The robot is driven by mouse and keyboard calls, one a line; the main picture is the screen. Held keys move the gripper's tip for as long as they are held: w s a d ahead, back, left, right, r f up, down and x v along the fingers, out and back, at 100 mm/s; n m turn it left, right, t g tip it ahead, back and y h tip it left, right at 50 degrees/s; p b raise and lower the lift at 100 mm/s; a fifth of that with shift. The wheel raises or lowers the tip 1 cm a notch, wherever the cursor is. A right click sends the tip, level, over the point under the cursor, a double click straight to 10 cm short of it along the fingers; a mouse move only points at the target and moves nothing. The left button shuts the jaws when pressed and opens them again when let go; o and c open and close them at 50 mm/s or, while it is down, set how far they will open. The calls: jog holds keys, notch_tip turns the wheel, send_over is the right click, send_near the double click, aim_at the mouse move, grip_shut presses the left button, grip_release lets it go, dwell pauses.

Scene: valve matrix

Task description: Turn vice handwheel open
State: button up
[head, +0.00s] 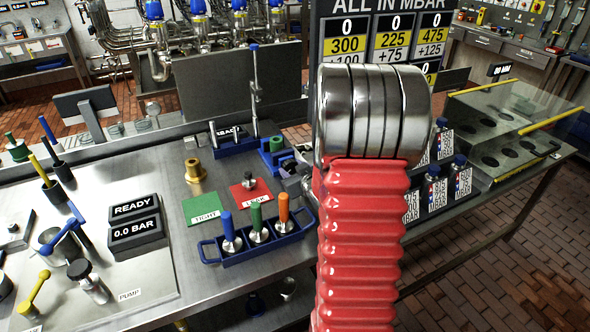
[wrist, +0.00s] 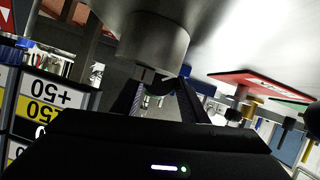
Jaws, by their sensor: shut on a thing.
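In the wrist view, which looks upside down, the two dark fingers of my gripper (wrist: 161,84) stand on either side of a dark curved rim, which looks like part of the vice handwheel (wrist: 157,88). My gripper is shut on it. A thick grey metal cylinder (wrist: 152,42) is just above the fingertips in that picture and hides what lies behind. In the head view, a blue and green fixture (head: 277,152), possibly the vice, stands on the bench left of my red arm.
A red LEAK card (head: 250,192) and green TIGHT card (head: 203,208) lie on the bench (head: 175,165). A blue rack (head: 258,243) with blue, green and orange-handled tools stands in front. A brass fitting (head: 195,171), labelled bottles (head: 435,190) and a sign board (head: 370,40) are near.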

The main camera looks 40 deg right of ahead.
jog(key=shift+a+n+h, duration=0.15)
jog(key=shift+n+h, duration=0.85)
jog(key=shift+n, duration=0.4)
jog(key=shift+f, duration=0.1)
jog(key=o, duration=1)
jog(key=shift+o, duration=0.2)
jog(key=shift+w+r, duration=0.1)
jog(key=shift+r, duration=0.55)
notch_tip(320, 180, up, 9)
jog(key=shift+f, duration=0.15)
